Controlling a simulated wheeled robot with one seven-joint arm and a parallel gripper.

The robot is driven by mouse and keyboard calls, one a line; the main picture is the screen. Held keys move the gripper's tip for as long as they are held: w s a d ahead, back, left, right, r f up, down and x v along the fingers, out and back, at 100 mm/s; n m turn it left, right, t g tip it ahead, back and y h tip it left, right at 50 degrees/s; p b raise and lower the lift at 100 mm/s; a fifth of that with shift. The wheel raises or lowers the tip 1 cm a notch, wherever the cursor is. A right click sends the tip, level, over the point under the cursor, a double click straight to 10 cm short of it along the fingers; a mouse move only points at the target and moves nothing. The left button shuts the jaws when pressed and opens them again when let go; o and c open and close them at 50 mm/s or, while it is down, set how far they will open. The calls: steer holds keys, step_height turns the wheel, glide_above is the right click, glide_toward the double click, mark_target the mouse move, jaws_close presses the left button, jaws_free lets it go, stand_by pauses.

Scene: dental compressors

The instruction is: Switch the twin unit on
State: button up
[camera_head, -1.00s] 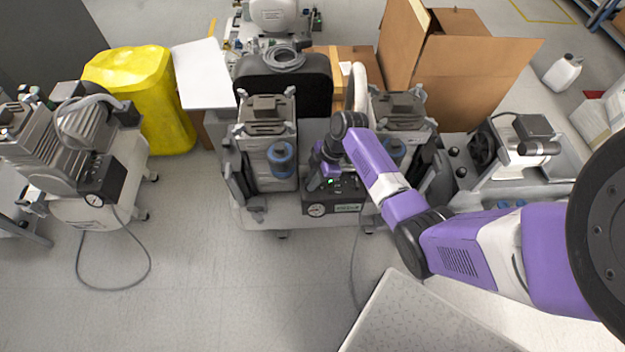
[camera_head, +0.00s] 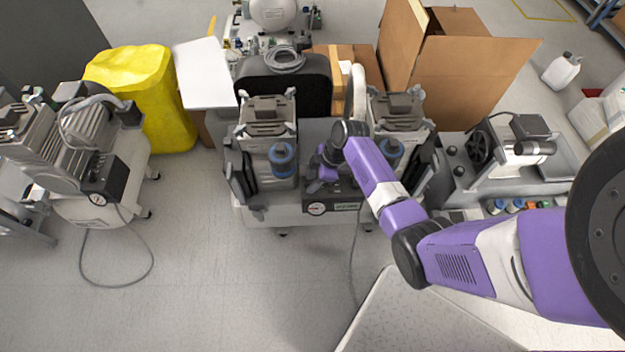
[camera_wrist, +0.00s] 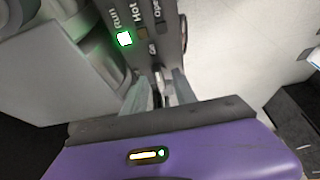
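The twin unit (camera_head: 290,213) stands in the middle of the head view, with two motor heads and a dark control box (camera_head: 345,197) at its front. A round gauge (camera_head: 316,208) is on the box. In the wrist view its panel (camera_wrist: 150,15) shows a lit green lamp (camera_wrist: 124,38) beside "Run" and an unlit one beside "Hot". A small pale switch lever (camera_wrist: 160,77) is lower on the panel. My gripper (camera_wrist: 159,88) is at this lever, its fingertips apart on either side; contact is unclear. In the head view my wrist hides part of the box.
Another compressor (camera_head: 85,160) stands at the left, a yellow bag (camera_head: 150,100) behind it. A further unit (camera_head: 510,150) is at the right. Cardboard boxes (camera_head: 460,80) stand behind. A cable (camera_head: 352,260) hangs down the twin unit's front.

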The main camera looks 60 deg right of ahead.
steer(key=p+v, duration=0.1)
steer(key=v, duration=0.6)
steer(key=shift+d+r, duration=0.2)
steer(key=shift+r, duration=0.15)
steer(key=shift+s, duration=0.15)
steer(key=s+a+m+t+h, duration=0.2)
steer(key=s+a, duration=0.2)
steer(key=a, duration=0.5)
steer(key=s+a+m+t+h, duration=0.1)
steer(key=s+a+m+t, duration=0.15)
steer(key=a, duration=0.75)
steer(key=s+a+r+m+t, duration=0.1)
steer(key=s+r+t, duration=0.1)
steer(key=s+r, duration=0.3)
steer(key=s+a+r+m+t+p, duration=0.1)
steer(key=s+r, duration=0.4)
steer(key=r, duration=0.9)
steer(key=s+a+r+m+t, duration=0.1)
steer(key=s+r+t, duration=0.3)
steer(key=r, duration=0.5)
steer(key=shift+s+a+r, duration=0.2)
steer(key=shift+s+a, duration=0.55)
steer(key=shift+s, duration=0.35)
